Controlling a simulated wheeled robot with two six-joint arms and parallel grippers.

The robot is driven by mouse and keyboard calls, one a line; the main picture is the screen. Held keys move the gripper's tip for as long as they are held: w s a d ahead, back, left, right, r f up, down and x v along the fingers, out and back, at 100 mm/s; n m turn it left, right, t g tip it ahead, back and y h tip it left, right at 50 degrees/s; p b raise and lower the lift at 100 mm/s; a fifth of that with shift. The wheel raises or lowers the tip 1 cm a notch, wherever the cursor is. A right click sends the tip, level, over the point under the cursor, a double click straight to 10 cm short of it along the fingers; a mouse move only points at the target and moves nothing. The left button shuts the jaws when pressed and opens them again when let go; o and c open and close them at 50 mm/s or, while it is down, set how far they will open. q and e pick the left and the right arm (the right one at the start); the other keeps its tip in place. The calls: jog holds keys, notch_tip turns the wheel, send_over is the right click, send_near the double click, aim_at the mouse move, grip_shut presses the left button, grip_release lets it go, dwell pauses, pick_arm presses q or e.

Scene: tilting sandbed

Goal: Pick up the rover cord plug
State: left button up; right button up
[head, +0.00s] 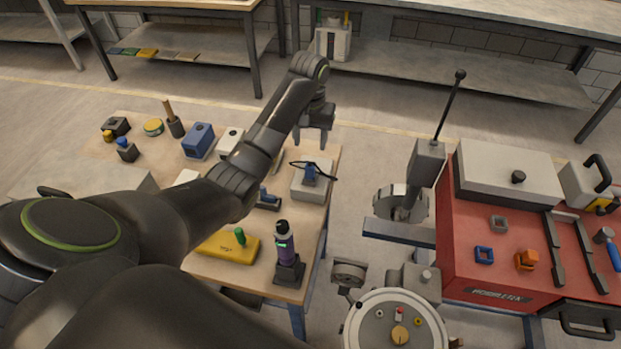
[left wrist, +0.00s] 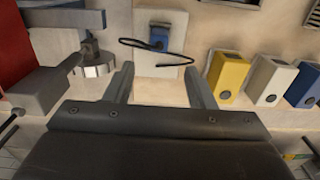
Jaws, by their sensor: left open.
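A blue plug (head: 310,172) with a thin black cord (head: 327,177) sits on a pale grey block (head: 312,188) near the right edge of the wooden table. In the left wrist view the plug (left wrist: 159,40) is on the block (left wrist: 155,63), with the cord (left wrist: 165,61) looping across the block and past both sides. My left gripper (head: 312,138) is open and empty; in the head view it appears just beyond the block. In the left wrist view its fingers (left wrist: 159,82) point toward the block, with the plug lying ahead between them. My right gripper is not in view.
A dark purple cylinder (head: 286,248) stands upright near the table's front edge, beside a yellow case (head: 220,247). A blue box (head: 199,140) and a white box (head: 230,139) stand left of my arm. A red bench (head: 478,262) is at right, past metal fixtures.

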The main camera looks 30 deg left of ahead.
pick_arm(q)
jog(key=b, duration=0.3)
send_over(310, 169)
jog(key=w+a, duration=0.1)
jog(key=w, duration=0.1)
jog(key=f, duration=0.4)
jog(key=shift+s, duration=0.2)
jog(key=shift+f+p, duration=0.7)
jog(key=shift+f, duration=0.5)
notch_tip(310, 169, down, 4)
jog(key=shift+d+r+p, duration=0.15)
jog(key=shift+r+p, duration=0.05)
jog(key=shift+p, duration=0.45)
jog(key=shift+f, duration=0.6)
jog(key=shift+r, duration=0.1)
grip_shut()
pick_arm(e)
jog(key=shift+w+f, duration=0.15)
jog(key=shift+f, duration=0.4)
